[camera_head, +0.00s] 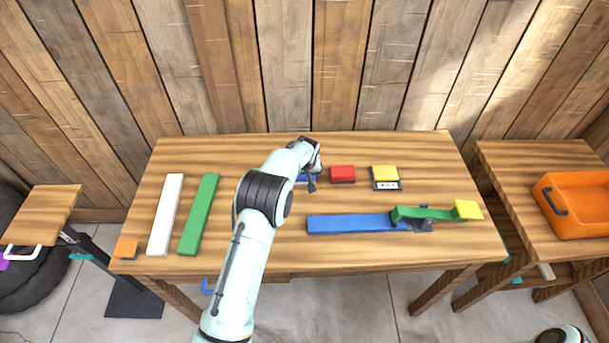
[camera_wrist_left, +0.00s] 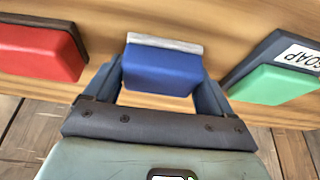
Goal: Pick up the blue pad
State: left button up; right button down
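The blue pad (camera_wrist_left: 163,70) is in the middle of the left wrist view, with a pale grey strip along its far edge. In the head view only a sliver of blue (camera_head: 302,181) shows beneath my gripper. My left gripper (camera_head: 312,187) is low at the back of the table. In the left wrist view its fingers (camera_wrist_left: 162,85) flank the pad on both sides, very close to it. Whether they press on it I cannot tell. The right gripper is not in view.
A red pad (camera_head: 342,174) and a yellow pad (camera_head: 384,174) stand right of the gripper. A green pad (camera_wrist_left: 275,84) with a SOAP label is close by. A blue bar (camera_head: 355,224), green bar (camera_head: 199,215) and white bar (camera_head: 165,215) lie farther forward. An orange crate (camera_head: 575,207) is right.

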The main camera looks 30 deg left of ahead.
pick_arm(q)
notch_tip(320, 180, up, 20)
jog(key=p, duration=0.1)
jog(key=shift+p, duration=0.35)
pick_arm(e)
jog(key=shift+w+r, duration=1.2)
pick_arm(q)
jog(key=shift+o, duration=1)
jog(key=shift+d, duration=0.1)
jog(key=shift+c, duration=0.4)
